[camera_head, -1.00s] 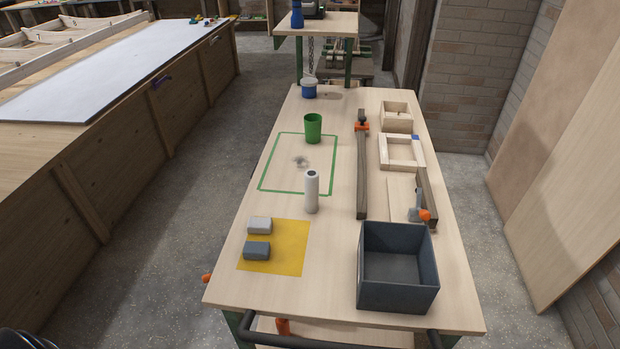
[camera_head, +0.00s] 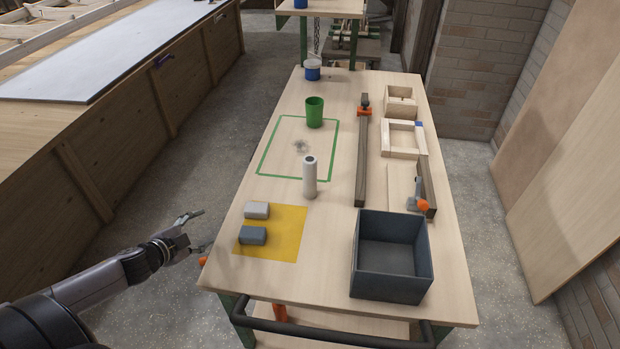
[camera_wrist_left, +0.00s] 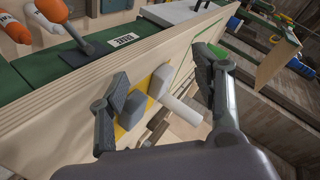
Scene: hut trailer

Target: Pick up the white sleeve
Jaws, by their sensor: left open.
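My left gripper (camera_head: 197,232) is open and empty, out beyond the bench's left edge, left of the yellow mat and well apart from the sleeve. Its two fingers (camera_wrist_left: 160,92) show spread in the left wrist view. My right gripper is not in view.
Light and dark grey blocks (camera_head: 257,210) (camera_head: 253,235) lie on the yellow mat (camera_head: 284,240), between my gripper and the sleeve. A green cup (camera_head: 314,112) stands behind the sleeve. A dark grey bin (camera_head: 365,285), a clamp (camera_head: 362,160) and wooden frames (camera_head: 402,139) fill the right side.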

